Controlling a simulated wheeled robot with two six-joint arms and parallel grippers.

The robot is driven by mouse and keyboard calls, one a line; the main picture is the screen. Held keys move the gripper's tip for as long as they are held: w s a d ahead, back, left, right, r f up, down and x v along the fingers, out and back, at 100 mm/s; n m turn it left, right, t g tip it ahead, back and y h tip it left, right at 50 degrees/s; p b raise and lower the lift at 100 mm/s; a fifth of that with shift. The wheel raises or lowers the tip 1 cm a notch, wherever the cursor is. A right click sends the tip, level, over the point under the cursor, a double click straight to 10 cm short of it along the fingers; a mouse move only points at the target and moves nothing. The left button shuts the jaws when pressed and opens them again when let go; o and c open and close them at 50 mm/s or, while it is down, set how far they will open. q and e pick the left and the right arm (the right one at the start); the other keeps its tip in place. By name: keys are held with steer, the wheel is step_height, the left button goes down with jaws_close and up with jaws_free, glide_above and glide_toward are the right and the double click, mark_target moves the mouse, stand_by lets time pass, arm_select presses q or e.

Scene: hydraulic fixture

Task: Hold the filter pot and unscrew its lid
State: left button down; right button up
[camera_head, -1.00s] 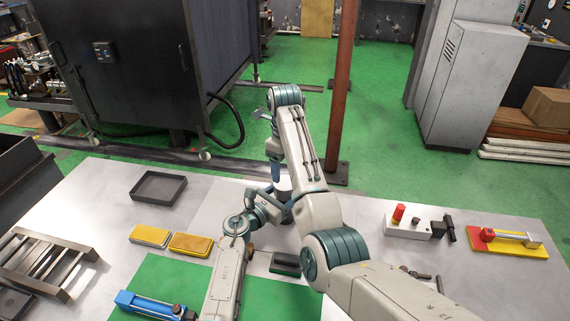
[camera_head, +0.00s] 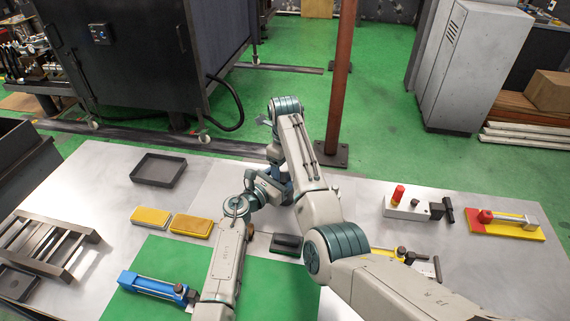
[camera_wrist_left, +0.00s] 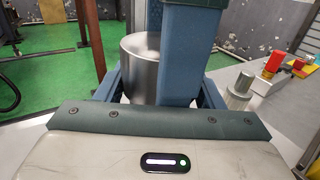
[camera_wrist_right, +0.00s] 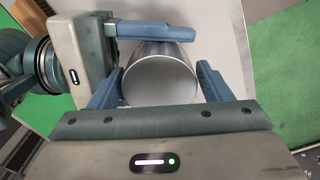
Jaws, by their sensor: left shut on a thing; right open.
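The filter pot (camera_wrist_left: 143,80) is a silver cylinder seen in the left wrist view, standing between the blue fingers of my left gripper (camera_wrist_left: 157,88). My left gripper is shut on its side. In the right wrist view the pot's round grey lid (camera_wrist_right: 160,82) faces the camera. My right gripper (camera_wrist_right: 160,90) points down over the lid, open, with one finger on each side of it. I cannot tell whether the fingers touch it. In the head view my right gripper (camera_head: 283,184) and the arms hide nearly all of the pot.
On the table are a dark tray (camera_head: 158,169), two yellow blocks (camera_head: 190,226), a blue cylinder tool (camera_head: 155,287) on a green mat (camera_head: 160,257), and a dark rack (camera_head: 43,247). Fixtures with a red knob (camera_head: 398,193) and a yellow base (camera_head: 505,225) stand at right.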

steer(key=c, duration=0.8)
steer(key=shift+n, duration=1.7)
steer(key=o, duration=1.1)
steer(key=shift+r, duration=0.15)
step_height(320, 180, up, 4)
steer(key=shift+a+f, duration=0.1)
steer(key=shift+r, duration=0.4)
steer(key=c, duration=0.3)
step_height(320, 180, up, 3)
steer(key=shift+f+n, duration=0.1)
steer(key=shift+n, duration=0.5)
steer(key=shift+f, duration=3.85)
